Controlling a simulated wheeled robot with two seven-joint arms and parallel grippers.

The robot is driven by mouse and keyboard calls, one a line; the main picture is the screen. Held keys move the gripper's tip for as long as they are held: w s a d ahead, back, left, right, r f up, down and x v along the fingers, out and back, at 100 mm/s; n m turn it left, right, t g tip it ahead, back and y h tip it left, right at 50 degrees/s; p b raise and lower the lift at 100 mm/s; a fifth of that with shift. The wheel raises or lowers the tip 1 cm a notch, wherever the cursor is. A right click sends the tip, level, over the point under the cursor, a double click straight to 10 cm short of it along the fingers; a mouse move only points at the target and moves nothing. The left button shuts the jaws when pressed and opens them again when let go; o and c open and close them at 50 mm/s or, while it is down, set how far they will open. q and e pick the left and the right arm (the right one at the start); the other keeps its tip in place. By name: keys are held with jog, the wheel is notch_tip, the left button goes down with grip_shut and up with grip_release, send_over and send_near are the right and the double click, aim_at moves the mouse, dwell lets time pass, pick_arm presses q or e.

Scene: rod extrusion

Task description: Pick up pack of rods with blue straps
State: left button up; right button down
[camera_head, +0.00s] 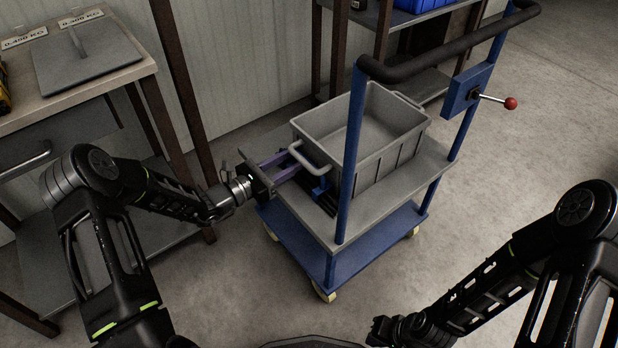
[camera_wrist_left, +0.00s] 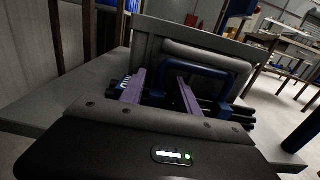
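The pack of rods (camera_head: 328,201) is a dark bundle with blue straps on the cart's grey upper shelf, beside the grey bin. In the left wrist view its black rod ends (camera_wrist_left: 241,112) show at the right, and blue strap parts show near the fingers. My left gripper (camera_head: 296,162) has purple fingers reaching over the shelf at the pack. In the left wrist view its fingers (camera_wrist_left: 161,82) are spread apart, and I see no firm hold. The fingertips' exact contact with the pack is hidden. My right gripper (camera_head: 388,330) is low in the head view, away from the cart; its fingers are unclear.
The grey bin (camera_head: 388,150) with a handle stands close behind the pack. The cart's blue post (camera_head: 351,165) rises just right of the pack. A workbench (camera_head: 130,72) with a grey plate stands at the left. Open floor lies in front of the cart.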

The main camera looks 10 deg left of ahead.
pick_arm(q)
grip_shut()
dwell(1.2)
